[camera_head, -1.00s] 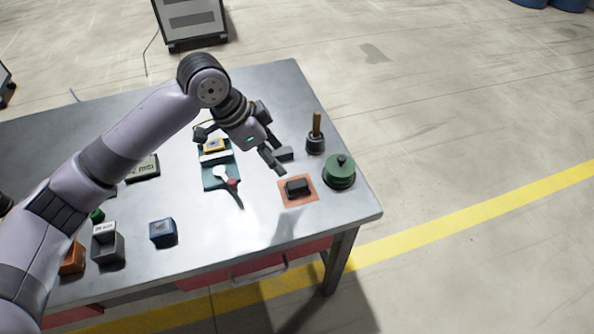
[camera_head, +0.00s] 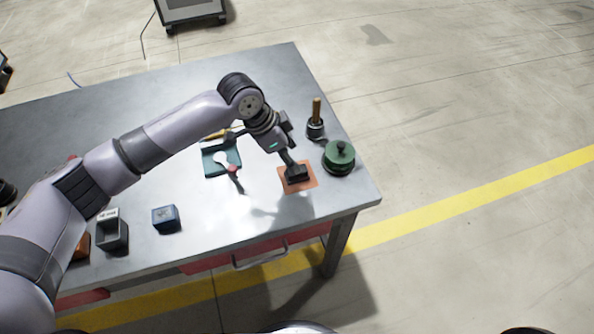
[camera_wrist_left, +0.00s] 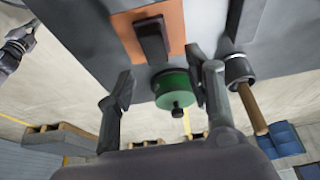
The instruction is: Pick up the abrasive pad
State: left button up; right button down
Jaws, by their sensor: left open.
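The abrasive pad (camera_head: 298,178) looks to be the dark block on a flat orange mat (camera_head: 312,183) near the table's right end. My left gripper (camera_head: 266,153) is open, and one finger reaches down to the block and partly covers it; I cannot tell whether they touch. In the left wrist view, the block (camera_wrist_left: 153,40) lies on the orange mat (camera_wrist_left: 124,36) above the spread fingers (camera_wrist_left: 167,75), and nothing is held between them.
A green round lidded object (camera_head: 339,158) stands close right of the mat. A teal tray (camera_head: 214,168) with a red-tipped spoon lies left. A blue box (camera_head: 165,218) and grey box (camera_head: 112,236) stand front left.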

aim_at(291, 178)
pick_arm(q)
jog(key=x, duration=0.1)
jog(key=p+x, duration=0.1)
jog(key=x, duration=0.2)
jog(key=shift+s+a+f, duration=0.25)
jog(key=shift+s+f, duration=0.05)
jog(key=shift+s, duration=0.1)
jog(key=shift+w+d+f, duration=0.1)
jog(key=shift+d+f, duration=0.05)
jog(key=shift+f, duration=0.3)
grip_shut()
